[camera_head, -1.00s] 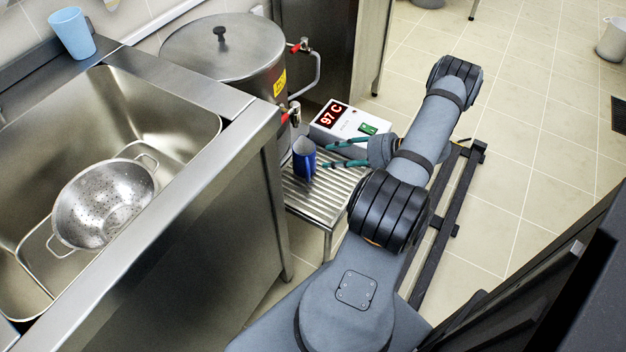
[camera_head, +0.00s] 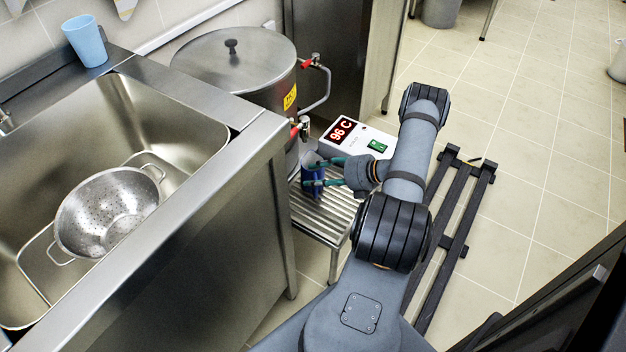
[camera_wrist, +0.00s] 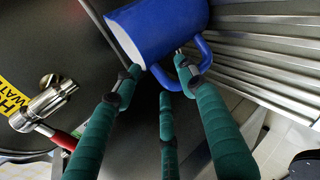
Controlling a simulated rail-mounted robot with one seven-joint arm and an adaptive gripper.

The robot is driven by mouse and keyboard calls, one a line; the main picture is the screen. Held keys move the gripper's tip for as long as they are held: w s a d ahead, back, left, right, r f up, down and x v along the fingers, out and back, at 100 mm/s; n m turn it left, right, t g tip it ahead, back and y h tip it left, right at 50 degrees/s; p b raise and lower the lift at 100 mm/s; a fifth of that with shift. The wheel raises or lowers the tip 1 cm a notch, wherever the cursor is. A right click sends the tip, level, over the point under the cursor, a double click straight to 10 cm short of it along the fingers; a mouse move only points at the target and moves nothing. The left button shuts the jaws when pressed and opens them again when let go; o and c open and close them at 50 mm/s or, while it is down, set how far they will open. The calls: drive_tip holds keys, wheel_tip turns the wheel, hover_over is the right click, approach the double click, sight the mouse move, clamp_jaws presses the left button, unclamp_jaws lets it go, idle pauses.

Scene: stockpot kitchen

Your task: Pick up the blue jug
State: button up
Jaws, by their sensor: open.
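The blue jug (camera_head: 311,174) stands on the slatted metal stand (camera_head: 331,222), below the tap of the steel pot. In the wrist view the jug (camera_wrist: 165,28) shows a blue outside, a pale rim and a blue handle (camera_wrist: 193,66). My gripper (camera_head: 318,173) is open, with green fingers on either side of the jug in the head view. In the wrist view the open gripper (camera_wrist: 157,76) has one fingertip by the rim and another at the handle. I cannot tell whether they touch. The fingers partly hide the jug in the head view.
The steel pot (camera_head: 232,62) has a red-handled tap (camera_head: 300,129) close above the jug. A white box (camera_head: 356,138) reading 96 C sits just behind my gripper. The sink (camera_head: 190,140) holds a colander (camera_head: 108,212). A light-blue cup (camera_head: 86,42) stands on the ledge.

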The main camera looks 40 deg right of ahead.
drive_tip(key=shift+c, duration=0.7)
clamp_jaws()
